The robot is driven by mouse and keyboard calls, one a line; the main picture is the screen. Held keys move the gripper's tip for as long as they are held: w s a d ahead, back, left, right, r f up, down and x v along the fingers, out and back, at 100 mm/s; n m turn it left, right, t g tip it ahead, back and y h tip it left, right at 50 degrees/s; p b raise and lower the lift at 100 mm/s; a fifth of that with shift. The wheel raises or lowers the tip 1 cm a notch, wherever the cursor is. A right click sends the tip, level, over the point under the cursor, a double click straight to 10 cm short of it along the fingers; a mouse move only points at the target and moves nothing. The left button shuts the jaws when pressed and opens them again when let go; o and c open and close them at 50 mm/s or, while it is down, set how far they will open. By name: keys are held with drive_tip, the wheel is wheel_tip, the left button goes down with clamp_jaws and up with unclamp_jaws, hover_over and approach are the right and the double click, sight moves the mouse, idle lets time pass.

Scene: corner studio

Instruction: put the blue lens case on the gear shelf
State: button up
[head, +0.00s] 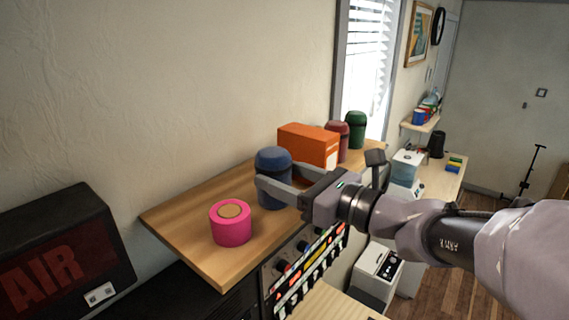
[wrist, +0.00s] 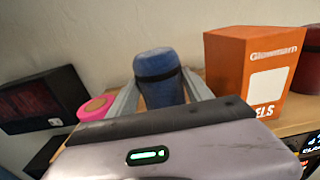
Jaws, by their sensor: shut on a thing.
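The blue lens case (head: 273,172) is a rounded cylinder with a dark band. It stands upright on or just above the wooden shelf (head: 187,252); I cannot tell whether its base touches. My gripper (head: 274,184) reaches in from the right and is shut on the case, one finger on each side. In the wrist view the blue lens case (wrist: 158,77) stands between the two grey fingers (wrist: 160,98), its lower part hidden by the gripper body.
A pink tape roll (head: 230,224) sits left of the case. An orange box (head: 308,147), a dark red case (head: 338,140) and a green case (head: 356,129) stand behind it. A dark AIR sign (head: 62,255) is at far left.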

drive_tip(key=shift+d+f, duration=0.1)
drive_tip(key=shift+f, duration=0.1)
drive_tip(key=o, duration=1.6)
drive_tip(key=shift+w, duration=0.1)
drive_tip(key=shift+c, duration=0.2)
drive_tip(key=shift+o, duration=0.9)
drive_tip(key=shift+r, duration=0.1)
